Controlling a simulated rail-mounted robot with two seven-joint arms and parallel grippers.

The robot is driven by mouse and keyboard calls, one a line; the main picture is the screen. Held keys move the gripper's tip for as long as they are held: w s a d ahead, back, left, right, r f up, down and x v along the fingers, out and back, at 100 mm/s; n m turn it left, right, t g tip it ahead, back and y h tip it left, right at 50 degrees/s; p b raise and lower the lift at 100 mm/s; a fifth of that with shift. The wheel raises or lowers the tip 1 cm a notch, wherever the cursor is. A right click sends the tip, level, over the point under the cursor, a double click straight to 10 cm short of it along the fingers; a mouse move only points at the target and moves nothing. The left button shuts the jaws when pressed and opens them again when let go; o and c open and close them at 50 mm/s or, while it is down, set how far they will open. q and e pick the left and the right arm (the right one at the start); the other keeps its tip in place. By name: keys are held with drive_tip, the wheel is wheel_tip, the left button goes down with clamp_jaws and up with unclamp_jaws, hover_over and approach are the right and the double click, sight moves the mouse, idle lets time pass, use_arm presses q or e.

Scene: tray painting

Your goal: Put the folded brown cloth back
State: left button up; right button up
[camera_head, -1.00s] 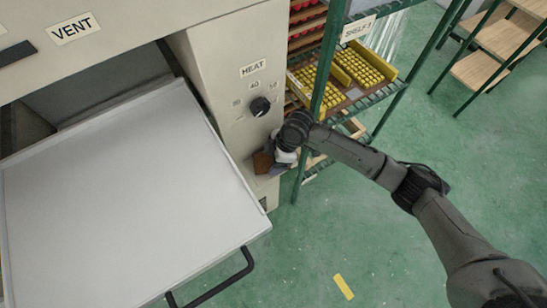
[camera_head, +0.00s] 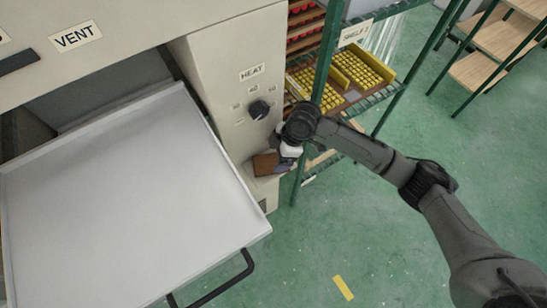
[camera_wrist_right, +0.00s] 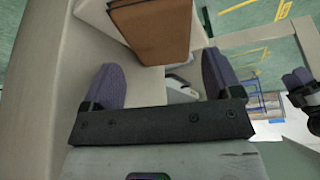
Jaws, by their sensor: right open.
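The folded brown cloth (camera_head: 265,164) sits against the front of the beige machine, below the HEAT dial, in the head view. It shows as a brown folded stack at the top of the right wrist view (camera_wrist_right: 155,35). My right gripper (camera_wrist_right: 159,72) is open, its two purple-grey fingers apart with no cloth visibly gripped between them. The cloth lies just beyond the fingertips. In the head view my right gripper (camera_head: 284,160) is beside the cloth on its right, partly hidden by my wrist.
A large white tray (camera_head: 120,200) with a black handle (camera_head: 215,286) sticks out of the machine on the left. A green-framed shelf rack (camera_head: 328,60) with yellow trays (camera_head: 362,68) stands close behind my right wrist. The green floor at the front right is clear apart from a yellow mark (camera_head: 343,287).

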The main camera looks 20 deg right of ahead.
drive_tip(key=p+v, duration=0.1)
drive_tip(key=v, duration=0.7)
drive_tip(key=s+a+f+m+t, duration=0.1)
drive_tip(key=s+a+f+m, duration=0.15)
drive_tip(key=s+f, duration=0.3)
drive_tip(key=s+a+f+m, duration=0.1)
drive_tip(key=s+a+f, duration=0.3)
drive_tip(key=s, duration=0.3)
drive_tip(key=s+d+f+m+h, duration=0.1)
drive_tip(key=s+d+m, duration=0.3)
drive_tip(key=s, duration=0.4)
drive_tip(key=s+d+f+m+t+h, duration=0.1)
drive_tip(key=s+d+f+m+h, duration=0.1)
drive_tip(key=s+m, duration=0.4)
drive_tip(key=s+d+h, duration=0.1)
drive_tip(key=s+d, duration=0.1)
drive_tip(key=s, duration=0.1)
drive_tip(key=shift+s+d+t, duration=0.15)
drive_tip(key=shift+s+t, duration=0.15)
